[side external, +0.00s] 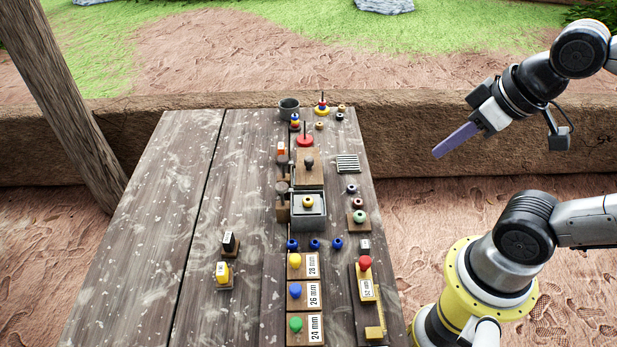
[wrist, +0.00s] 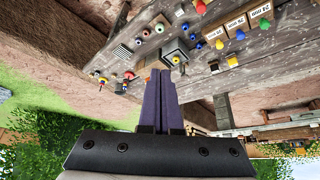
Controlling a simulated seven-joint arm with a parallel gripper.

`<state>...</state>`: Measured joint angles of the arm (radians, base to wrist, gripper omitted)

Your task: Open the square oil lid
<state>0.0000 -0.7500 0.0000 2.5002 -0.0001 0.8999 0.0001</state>
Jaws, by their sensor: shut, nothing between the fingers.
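A grey square box (side external: 309,222) stands near the right side of the wooden table, with a lighter square top bearing a small yellow and dark ring-like knob (side external: 308,202). Just behind it is a brown wooden square plate with a dark knob (side external: 309,163). I cannot tell for sure which of these is the oil lid; both look closed. My gripper (side external: 437,153) is shut and empty, its long purple fingers held in the air right of the table, apart from everything. In the wrist view the fingers (wrist: 159,72) lie together, pointing toward the table; the grey box (wrist: 176,46) shows small beyond them.
Several coloured knobs on labelled wooden blocks (side external: 307,314) line the front. A slatted grey grate (side external: 348,163), a red disc with a rod (side external: 305,141) and a grey cup (side external: 289,107) stand farther back. The table's left half (side external: 170,230) is mostly clear.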

